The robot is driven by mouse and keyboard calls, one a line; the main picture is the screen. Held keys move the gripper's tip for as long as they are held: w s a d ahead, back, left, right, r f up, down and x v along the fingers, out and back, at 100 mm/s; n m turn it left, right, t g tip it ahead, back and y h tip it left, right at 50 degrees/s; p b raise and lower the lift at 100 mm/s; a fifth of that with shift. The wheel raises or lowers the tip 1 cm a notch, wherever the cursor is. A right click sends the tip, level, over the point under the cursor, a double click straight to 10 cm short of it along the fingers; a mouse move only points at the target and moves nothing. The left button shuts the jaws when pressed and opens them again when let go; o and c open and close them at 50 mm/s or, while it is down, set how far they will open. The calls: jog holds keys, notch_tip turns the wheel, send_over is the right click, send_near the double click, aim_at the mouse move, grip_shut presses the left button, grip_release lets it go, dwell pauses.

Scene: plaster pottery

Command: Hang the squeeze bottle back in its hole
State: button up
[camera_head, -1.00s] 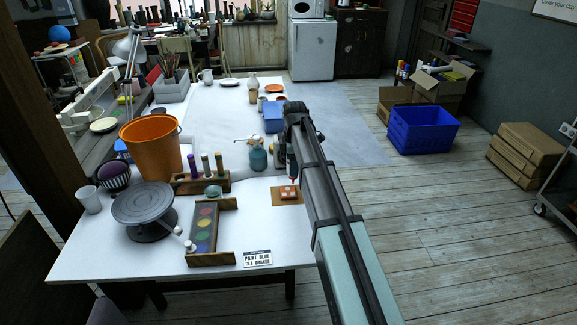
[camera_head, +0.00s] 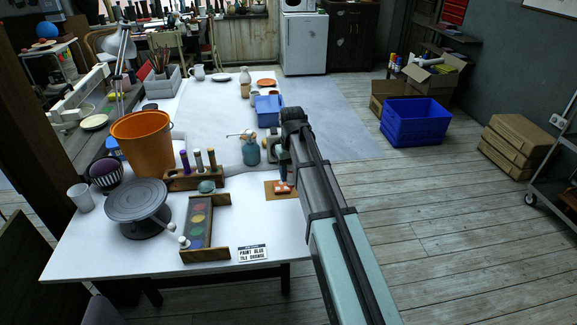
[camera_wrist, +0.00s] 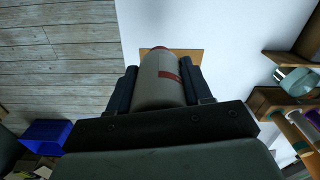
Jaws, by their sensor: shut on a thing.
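My gripper (camera_wrist: 159,74) is shut on a squeeze bottle (camera_wrist: 157,92), pale grey with a red band and a red far end, in the wrist view. In the head view my gripper (camera_head: 283,166) is over the right side of the table, and the bottle is mostly hidden. Below it lies an orange and white tile (camera_head: 283,188) on a brown board (camera_head: 272,193). The wooden bottle rack (camera_head: 180,184) stands to the left, apart from my gripper, with purple, olive and grey-topped bottles upright in it. Its holes are too small to make out.
Left of my gripper stand a teal pot (camera_head: 251,154), a framed row of colour discs (camera_head: 198,222), a turntable (camera_head: 137,203) and an orange bucket (camera_head: 143,143). A small sign (camera_head: 252,253) is at the front edge. A clear white strip lies between rack and board.

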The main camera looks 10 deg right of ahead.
jog(key=s+d+m, duration=0.2)
jog(key=s+d, duration=0.1)
jog(key=s, duration=0.7)
jog(key=w+a+n, duration=0.1)
jog(key=a+n, duration=0.1)
jog(key=a, duration=0.9)
jog(key=w+a+r+n, duration=0.2)
jog(key=w+a, duration=0.3)
jog(key=a, duration=0.5)
jog(key=w+a+r+n, duration=0.15)
jog(key=w+a, duration=0.25)
jog(key=a, duration=0.6)
jog(key=w+a+r+n, duration=0.15)
jog(key=w+a, duration=0.35)
jog(key=a, duration=0.5)
jog(key=w+a+r+n, duration=0.1)
jog(key=w+a+n, duration=0.4)
jog(key=w+n, duration=0.4)
jog(key=n, duration=0.5)
jog(key=shift+t+y, duration=0.3)
jog(key=shift+t, duration=0.1)
jog(key=shift+f, duration=0.15)
jog(key=shift+f, duration=1.65)
jog(key=shift+f, duration=0.25)
